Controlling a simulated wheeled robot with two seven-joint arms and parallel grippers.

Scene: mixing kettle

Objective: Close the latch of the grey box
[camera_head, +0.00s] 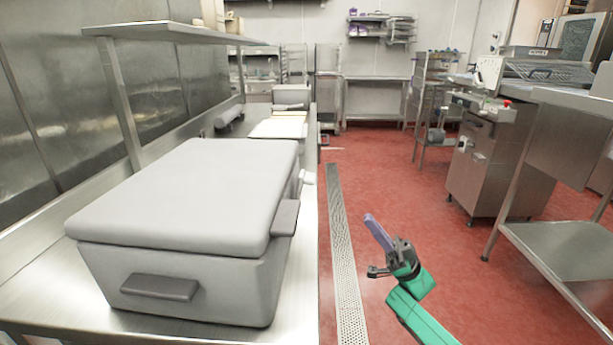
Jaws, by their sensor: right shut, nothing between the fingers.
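The grey box (185,195) stands on the steel counter at the left, its lid down on the body. A darker grey flap (285,217), which looks like the latch, sits on its right side near the lid seam; I cannot tell whether it is fastened. Another darker grey piece (160,288), like a handle, sticks out of the near side. My right gripper (371,222) is over the red floor, to the right of the box and apart from it. Its purple fingers are together, pointing up and left, with nothing held. My left gripper is not in view.
The steel counter (30,292) has a raised shelf (165,33) above its back edge. White boards (278,125) lie behind the box. A steel table (575,250) and a machine (495,160) stand at the right. The floor between is clear, with a drain grate (345,255).

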